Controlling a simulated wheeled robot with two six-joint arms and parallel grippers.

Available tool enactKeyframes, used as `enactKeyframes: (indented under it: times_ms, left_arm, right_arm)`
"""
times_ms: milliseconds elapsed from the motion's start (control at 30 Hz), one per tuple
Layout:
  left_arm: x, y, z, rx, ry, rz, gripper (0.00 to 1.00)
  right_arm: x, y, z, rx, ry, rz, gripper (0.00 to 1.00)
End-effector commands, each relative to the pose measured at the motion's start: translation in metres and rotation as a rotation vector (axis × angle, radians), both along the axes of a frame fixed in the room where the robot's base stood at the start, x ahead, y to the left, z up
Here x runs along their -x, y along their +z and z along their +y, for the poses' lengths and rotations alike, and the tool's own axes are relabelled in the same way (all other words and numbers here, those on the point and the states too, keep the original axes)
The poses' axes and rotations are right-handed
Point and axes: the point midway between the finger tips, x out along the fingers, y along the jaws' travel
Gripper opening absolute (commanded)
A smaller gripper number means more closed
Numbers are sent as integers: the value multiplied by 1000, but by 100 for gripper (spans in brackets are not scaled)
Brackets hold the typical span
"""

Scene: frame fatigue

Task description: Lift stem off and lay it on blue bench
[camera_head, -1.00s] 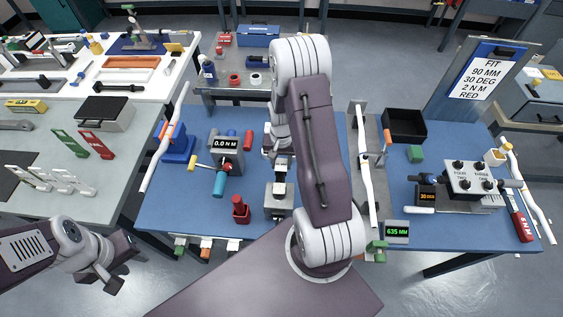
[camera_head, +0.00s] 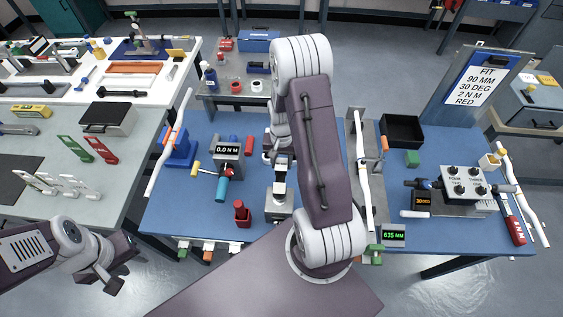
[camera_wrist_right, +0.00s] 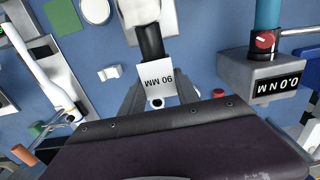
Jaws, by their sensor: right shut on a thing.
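My right gripper (camera_wrist_right: 158,98) is shut on the stem, a part with a white plate reading "90 MM" (camera_wrist_right: 157,78) and a black tube (camera_wrist_right: 152,42) beyond it. The tube's far end meets or overlaps a silver block (camera_wrist_right: 140,12); I cannot tell whether they touch. In the head view the right gripper (camera_head: 282,160) is above the blue bench (camera_head: 170,215), near a silver stand (camera_head: 279,204), with my arm partly covering it. My left gripper (camera_head: 112,277) hangs at the lower left, away from the bench, and its jaws are unclear.
A "0.0 N M" gauge (camera_head: 227,152) with a teal handle stands left of the stem. A red part (camera_head: 242,213) is at the front. A grey rail with a white bar (camera_head: 362,175), a black tray (camera_head: 402,130) and a knobbed box (camera_head: 466,182) are right. Bare bench shows front left.

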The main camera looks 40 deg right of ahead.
Motion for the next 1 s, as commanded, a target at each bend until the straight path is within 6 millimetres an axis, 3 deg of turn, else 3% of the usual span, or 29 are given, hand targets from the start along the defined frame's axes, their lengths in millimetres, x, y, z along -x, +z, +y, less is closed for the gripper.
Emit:
enactKeyframes:
  times_ms: [200,567,1000]
  left_arm:
    - [0,11,0,0,0,0,36]
    - [0,13,0,0,0,0,36]
    - [0,48,0,0,0,0,36]
  right_arm:
    - [0,13,0,0,0,0,0]
    - [0,14,0,0,0,0,0]
    - [0,54,0,-1,0,1,0]
